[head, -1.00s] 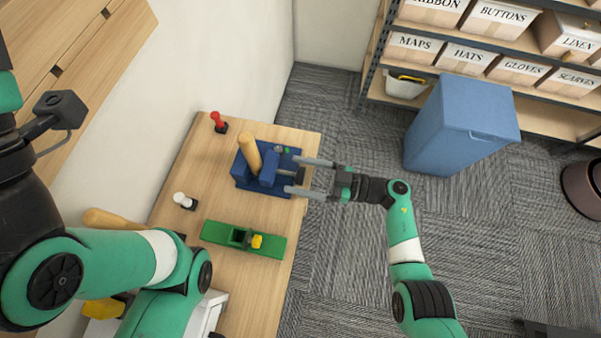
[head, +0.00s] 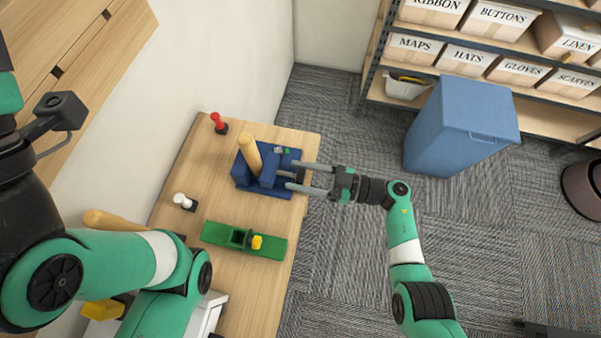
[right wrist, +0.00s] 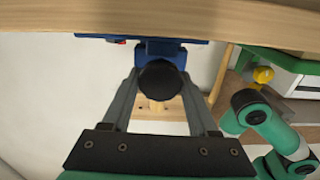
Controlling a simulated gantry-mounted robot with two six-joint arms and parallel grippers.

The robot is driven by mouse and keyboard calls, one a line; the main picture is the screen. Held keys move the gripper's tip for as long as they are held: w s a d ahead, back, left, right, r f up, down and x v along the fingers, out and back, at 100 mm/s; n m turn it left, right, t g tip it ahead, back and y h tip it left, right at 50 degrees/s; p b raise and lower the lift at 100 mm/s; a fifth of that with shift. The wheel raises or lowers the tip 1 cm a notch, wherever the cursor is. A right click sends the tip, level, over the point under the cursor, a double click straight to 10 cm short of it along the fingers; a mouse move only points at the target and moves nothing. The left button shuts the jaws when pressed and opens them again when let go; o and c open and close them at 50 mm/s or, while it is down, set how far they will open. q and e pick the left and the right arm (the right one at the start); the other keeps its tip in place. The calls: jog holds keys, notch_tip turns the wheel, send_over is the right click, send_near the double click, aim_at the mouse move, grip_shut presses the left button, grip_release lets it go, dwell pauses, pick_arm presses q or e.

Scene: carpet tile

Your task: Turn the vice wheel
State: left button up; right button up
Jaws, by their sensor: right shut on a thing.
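The blue vice (head: 268,184) sits near the right edge of the wooden workbench, with a pale wooden rod (head: 251,158) standing tilted in it. My right gripper (head: 291,177) reaches in from the right at the vice's screw end. In the right wrist view the round black vice wheel (right wrist: 160,79) sits between the two grey fingertips, and the gripper is shut on it. In the head view the wheel is mostly hidden by the fingers. My left arm shows at the lower left, but its gripper is not in view.
A blue bin (head: 460,125) and shelves of labelled boxes stand at the back right. The carpet around my right arm is clear.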

jog(key=shift+s+n+b, duration=0.15)
jog(key=shift+n+b, duration=0.25)
jog(key=shift+n, duration=2.7)
jog(key=o, duration=1.3)
jog(key=shift+o, duration=0.2)
jog(key=p+v, duration=0.1)
jog(key=v, duration=1)
jog(key=shift+d, duration=0.3)
jog(key=shift+s, duration=0.1)
